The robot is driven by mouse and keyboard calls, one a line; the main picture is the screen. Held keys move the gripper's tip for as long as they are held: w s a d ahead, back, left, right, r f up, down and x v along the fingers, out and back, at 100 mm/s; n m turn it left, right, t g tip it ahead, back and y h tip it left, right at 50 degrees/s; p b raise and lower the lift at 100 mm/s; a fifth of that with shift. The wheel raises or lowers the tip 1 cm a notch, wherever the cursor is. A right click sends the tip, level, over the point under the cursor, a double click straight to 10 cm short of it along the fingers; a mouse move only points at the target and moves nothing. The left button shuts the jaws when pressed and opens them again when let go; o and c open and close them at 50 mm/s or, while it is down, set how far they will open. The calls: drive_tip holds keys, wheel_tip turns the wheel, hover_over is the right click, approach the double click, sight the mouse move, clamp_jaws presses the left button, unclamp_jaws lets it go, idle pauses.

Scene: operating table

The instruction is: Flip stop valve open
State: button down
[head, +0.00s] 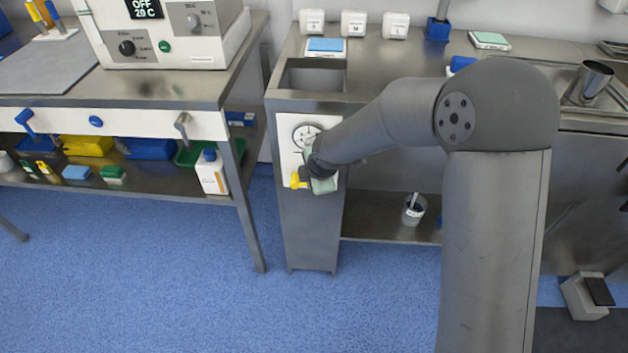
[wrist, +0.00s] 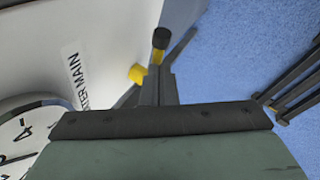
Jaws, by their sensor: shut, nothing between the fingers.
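The stop valve shows as a small yellow handle (head: 296,182) on the white front panel, below a round gauge. In the wrist view a yellow piece (wrist: 137,73) sits against the panel, and a black-tipped yellow part (wrist: 160,42) stands out just past my fingertips. My gripper (head: 306,174) is at the panel right beside the yellow handle. In the wrist view its fingers (wrist: 160,82) are shut with nothing between them, close to the yellow parts. I cannot tell whether they touch. My wrist and fingers hide part of the valve, so its exact angle is unclear.
The gauge (head: 305,136) and a label reading "...TER MAIN" (wrist: 75,80) are on the panel beside my gripper. A steel bench with a white bottle (head: 211,172) on its lower shelf stands left. The blue floor (head: 150,270) in front is clear.

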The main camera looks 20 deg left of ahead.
drive_tip(key=d+p+v, duration=0.1)
drive_tip(key=p+v, duration=0.1)
drive_tip(key=v, duration=0.4)
drive_tip(key=d+f+p+v, duration=0.1)
drive_tip(key=p+v, duration=0.2)
drive_tip(key=v, duration=0.4)
drive_tip(key=shift+s+d, duration=0.25)
drive_tip(key=shift+s, duration=0.05)
